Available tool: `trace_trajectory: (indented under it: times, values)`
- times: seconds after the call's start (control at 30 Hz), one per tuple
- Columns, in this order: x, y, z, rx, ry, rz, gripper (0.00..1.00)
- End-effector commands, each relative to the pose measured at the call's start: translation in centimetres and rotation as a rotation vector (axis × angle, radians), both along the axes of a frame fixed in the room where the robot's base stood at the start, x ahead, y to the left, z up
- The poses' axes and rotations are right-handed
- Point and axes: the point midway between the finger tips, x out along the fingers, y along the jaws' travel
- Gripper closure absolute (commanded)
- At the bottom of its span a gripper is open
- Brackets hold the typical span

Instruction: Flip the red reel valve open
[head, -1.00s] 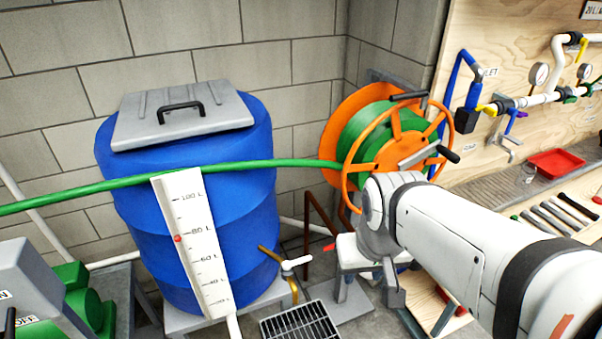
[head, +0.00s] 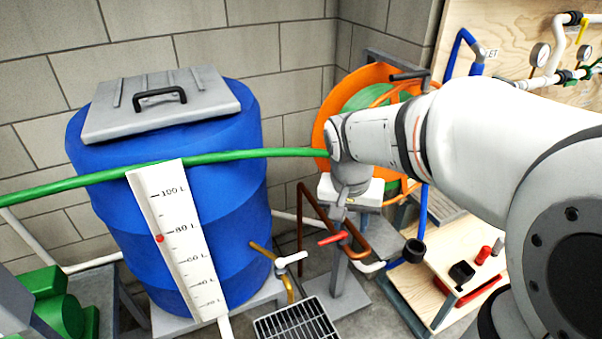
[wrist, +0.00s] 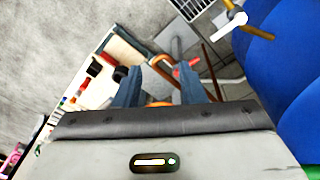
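The red reel valve handle (head: 331,239) sits on a copper-brown pipe (head: 306,210) below the orange hose reel, beside a grey post. In the wrist view the red handle (wrist: 187,67) shows beyond my right-hand finger, close to its tip in the picture. My gripper (wrist: 160,80) is open, with its two blue-grey fingers apart and nothing held between them. The pipe and some orange show in the gap between the fingers. I cannot tell how far the handle is from the fingertips. In the head view my arm covers part of the reel (head: 325,110).
A blue tank (head: 160,160) with a level scale (head: 175,235) stands at left. A white-handled tap (head: 290,259) sits at its base above a floor grate (head: 297,322). A green hose (head: 80,183) crosses the tank. A wooden bench (head: 430,290) with tools stands at right.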

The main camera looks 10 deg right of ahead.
Motion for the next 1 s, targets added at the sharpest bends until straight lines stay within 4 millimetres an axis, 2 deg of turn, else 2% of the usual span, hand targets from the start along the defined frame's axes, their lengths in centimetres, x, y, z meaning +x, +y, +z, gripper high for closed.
trace_trajectory:
  times: [0.03, 0.2, 0.3, 0.5, 0.6, 0.7, 0.87, 1.0]
  values:
    - [2.1, 0.3, -2.2, -0.018, 0.017, -0.062, 0.63]
    - [8.4, 1.1, -7.1, -0.097, 0.029, -0.317, 0.63]
    - [11.6, 1.7, -10.1, -0.145, 0.017, -0.451, 0.63]
    - [16.3, 2.9, -15.5, -0.224, -0.026, -0.659, 0.63]
    - [17.9, 3.4, -17.7, -0.253, -0.051, -0.734, 0.63]
    - [18.9, 3.7, -19.0, -0.272, -0.072, -0.786, 0.63]
    - [19.3, 3.5, -20.4, -0.283, -0.082, -0.816, 0.63]
    - [19.1, 2.7, -22.2, -0.283, -0.081, -0.817, 0.63]
